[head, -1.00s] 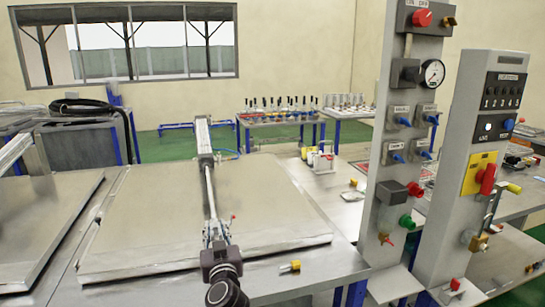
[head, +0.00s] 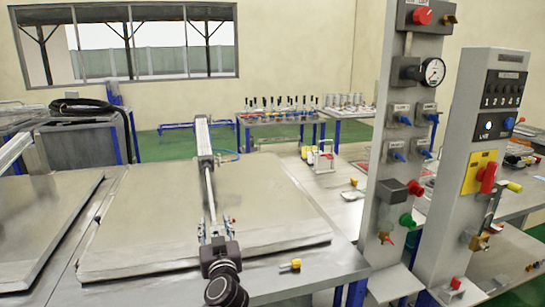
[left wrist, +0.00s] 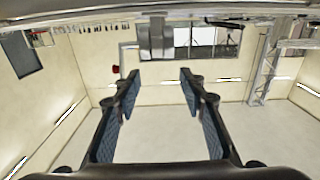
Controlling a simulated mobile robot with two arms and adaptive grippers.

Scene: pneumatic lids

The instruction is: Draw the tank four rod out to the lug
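A thin metal rod (head: 209,188) runs from a pale cylinder (head: 203,140) at the far side of a large grey lid (head: 130,225) towards me in the head view. My left gripper (head: 215,226) is at the rod's near end, above the lid's front part. Its fingers are spread on either side of the rod end, apparently apart from it. In the left wrist view the open fingers (left wrist: 158,95) have nothing visible between them, only wall and window beyond. I cannot make out the lug; the gripper covers that area. My right gripper is not in view.
Two grey control posts stand at right, one with a gauge (head: 432,72), one with a red handle (head: 487,178). Another lid (head: 45,225) lies at left. The lid's surface right of the rod is clear.

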